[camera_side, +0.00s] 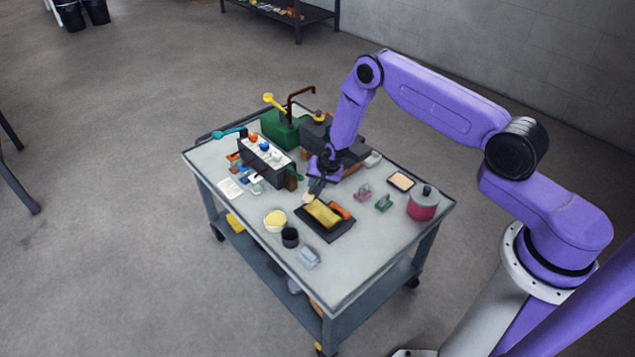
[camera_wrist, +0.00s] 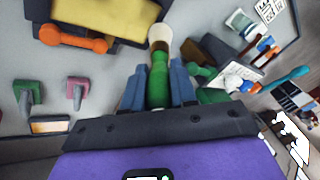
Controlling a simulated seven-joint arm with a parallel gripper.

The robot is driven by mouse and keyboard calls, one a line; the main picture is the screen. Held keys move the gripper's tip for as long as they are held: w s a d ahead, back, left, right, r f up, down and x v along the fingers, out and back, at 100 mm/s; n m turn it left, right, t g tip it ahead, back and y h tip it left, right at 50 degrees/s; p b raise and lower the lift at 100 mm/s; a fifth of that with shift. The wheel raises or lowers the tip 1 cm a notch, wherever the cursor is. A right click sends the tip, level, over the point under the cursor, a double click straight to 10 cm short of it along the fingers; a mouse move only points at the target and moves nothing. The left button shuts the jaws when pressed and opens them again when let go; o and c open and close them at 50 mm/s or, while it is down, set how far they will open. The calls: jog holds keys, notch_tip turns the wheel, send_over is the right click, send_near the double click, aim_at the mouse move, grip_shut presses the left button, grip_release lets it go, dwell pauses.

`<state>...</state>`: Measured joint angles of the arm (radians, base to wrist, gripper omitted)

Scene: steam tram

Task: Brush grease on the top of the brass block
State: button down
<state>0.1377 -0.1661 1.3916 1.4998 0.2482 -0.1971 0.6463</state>
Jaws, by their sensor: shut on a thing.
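The brass block (camera_side: 322,213) lies on a dark tray (camera_side: 338,235) near the middle of the cart top. In the wrist view the brass block (camera_wrist: 95,20) shows at the top, cut off by the picture edge. My gripper (camera_side: 314,186) is just behind the block in the side view. Its blue fingers (camera_wrist: 158,85) are shut on the green handle of a brush (camera_wrist: 159,72). The cream bristles point at the block's near end; I cannot tell whether they touch it. A round tub of pale yellow stuff (camera_side: 275,219), perhaps grease, stands left of the tray.
An orange object (camera_wrist: 73,38) lies beside the block. A black cup (camera_side: 290,238) and a grey piece (camera_side: 309,257) stand at the front. A red pot (camera_side: 423,203) is at the right. A rack with knobs (camera_side: 264,155) and a green machine (camera_side: 281,130) stand behind.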

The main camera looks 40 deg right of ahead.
jog(key=shift+s, duration=5.45)
notch_tip(320, 180, up, 8)
jog(key=shift+s, duration=0.25)
jog(key=shift+a+r, duration=0.1)
jog(key=shift+r, duration=0.05)
notch_tip(320, 180, up, 4)
jog(key=s+a+h, duration=0.1)
jog(key=s+a, duration=0.1)
jog(key=a, duration=0.1)
jog(key=shift+d+f, duration=0.2)
jog(key=shift+f, duration=2.35)
jog(key=shift+r, duration=0.1)
jog(key=shift+r, duration=0.3)
